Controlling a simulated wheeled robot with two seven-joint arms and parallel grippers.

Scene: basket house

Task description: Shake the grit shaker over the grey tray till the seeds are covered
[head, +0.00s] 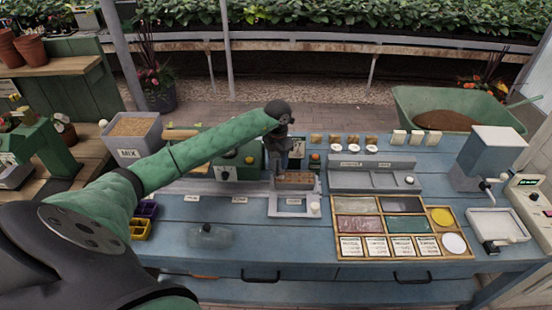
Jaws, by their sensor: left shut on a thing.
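My left gripper (284,164) points down at the middle of the bench, just above a small brown-filled tray (296,180). It is shut on a small greyish thing (298,149), which I take to be the grit shaker. The gripper hides most of it, so its tilt cannot be told. The small tray sits at the back of a pale grey frame (292,213) with a white knob. Seeds or grit on its brown surface are too small to make out. My right gripper is not in view.
A green machine (235,165) stands left of the gripper. A grey rail unit (374,178) and a wooden compartment box (400,254) lie to the right. A clear dome (208,236) is at the front left. The blue bench (265,247) is bare between dome and box.

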